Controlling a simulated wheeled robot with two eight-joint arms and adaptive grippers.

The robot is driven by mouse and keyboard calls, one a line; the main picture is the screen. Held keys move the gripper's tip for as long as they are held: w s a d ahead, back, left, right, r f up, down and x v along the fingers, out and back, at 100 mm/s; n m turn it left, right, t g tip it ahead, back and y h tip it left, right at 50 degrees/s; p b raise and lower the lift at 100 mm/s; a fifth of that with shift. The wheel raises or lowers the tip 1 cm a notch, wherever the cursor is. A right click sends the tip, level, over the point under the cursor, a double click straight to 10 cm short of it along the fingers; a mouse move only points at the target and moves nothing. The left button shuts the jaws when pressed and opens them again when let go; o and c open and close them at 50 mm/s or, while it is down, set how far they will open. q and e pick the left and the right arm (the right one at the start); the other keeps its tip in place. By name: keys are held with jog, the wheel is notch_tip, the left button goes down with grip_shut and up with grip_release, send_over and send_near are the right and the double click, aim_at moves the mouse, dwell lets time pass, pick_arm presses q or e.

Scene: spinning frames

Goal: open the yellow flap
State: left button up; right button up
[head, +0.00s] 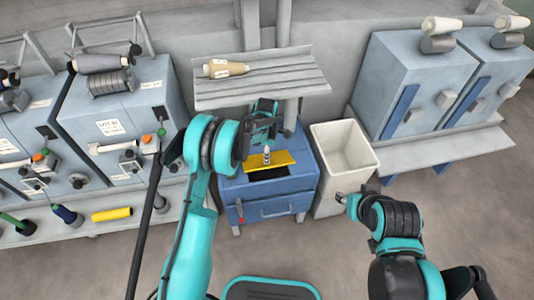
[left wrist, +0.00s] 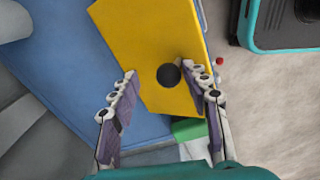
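The yellow flap (head: 286,158) is on top of the blue cabinet (head: 257,191), with a dark gap showing along its near side. In the left wrist view, the flap (left wrist: 135,38) fills the upper middle and carries a dark round knob (left wrist: 168,75). My left gripper (head: 267,156) is over the flap. In the wrist view, the left gripper's fingers (left wrist: 158,78) are spread, with the knob between their tips; the right finger is closer to it. Whether that finger touches the knob is unclear. My right gripper (head: 342,198) is low, right of the cabinet, with fingers too small to judge.
A pale bin (head: 344,148) stands right beside the cabinet. A grey shelf (head: 262,82) holding a tan cone (head: 226,69) hangs above and behind. Machines line the left, and blue-grey cabinets (head: 412,85) stand at right. The floor in front is clear.

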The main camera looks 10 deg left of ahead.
pick_arm(q)
notch_tip(320, 180, up, 12)
dwell(0.6)
